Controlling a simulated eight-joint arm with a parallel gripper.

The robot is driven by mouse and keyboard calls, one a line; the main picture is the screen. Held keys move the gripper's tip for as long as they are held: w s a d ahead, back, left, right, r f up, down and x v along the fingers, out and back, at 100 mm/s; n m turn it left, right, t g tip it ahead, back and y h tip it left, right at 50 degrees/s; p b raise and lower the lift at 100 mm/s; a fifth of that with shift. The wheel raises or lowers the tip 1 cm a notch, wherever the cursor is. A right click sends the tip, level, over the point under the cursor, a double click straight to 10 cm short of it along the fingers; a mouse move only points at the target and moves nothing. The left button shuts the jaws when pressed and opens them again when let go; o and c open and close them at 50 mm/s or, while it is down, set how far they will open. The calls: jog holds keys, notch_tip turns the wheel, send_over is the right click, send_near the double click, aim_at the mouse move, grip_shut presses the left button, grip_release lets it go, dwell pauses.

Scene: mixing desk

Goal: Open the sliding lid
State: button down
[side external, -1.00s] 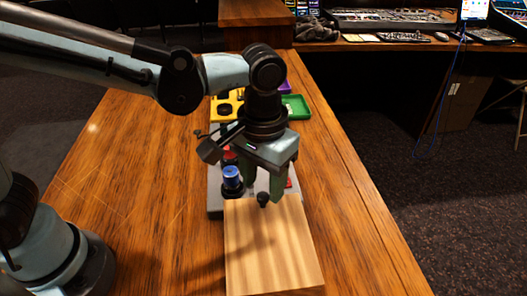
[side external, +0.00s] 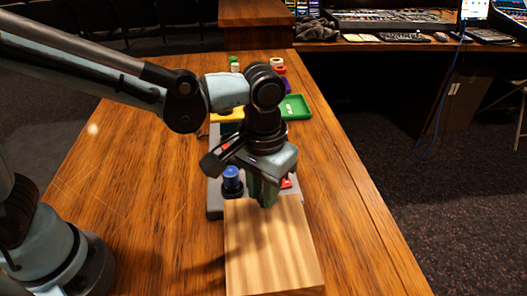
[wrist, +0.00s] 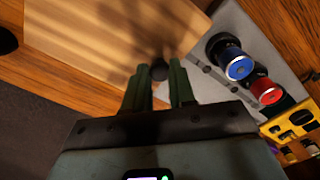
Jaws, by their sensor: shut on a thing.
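The pale wooden sliding lid (side external: 272,250) lies flat at the near middle of the desk in the side view. It also fills the upper left of the wrist view (wrist: 100,35). Its small dark round knob (wrist: 159,70) is near the lid's end. My gripper (side external: 264,203) points down at the far end of the lid, with its green fingers shut on the knob. The wrist view shows the fingertips (wrist: 159,74) on either side of the knob. In the side view the fingers hide the knob. What is under the lid is hidden.
A grey panel (side external: 214,198) with a blue-topped knob (side external: 232,178) stands just beyond the lid; a red-topped knob (wrist: 267,92) shows beside it in the wrist view. A green tray (side external: 296,106) and yellow container (wrist: 294,131) lie farther back. The desk right of the lid is clear.

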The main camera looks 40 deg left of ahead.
aim_at(273, 267)
jog(key=s+d, duration=0.8)
jog(key=shift+s+d, duration=0.25)
jog(key=c, duration=0.9)
grip_release()
jog(key=shift+c, duration=0.2)
notch_tip(273, 267, up, 12)
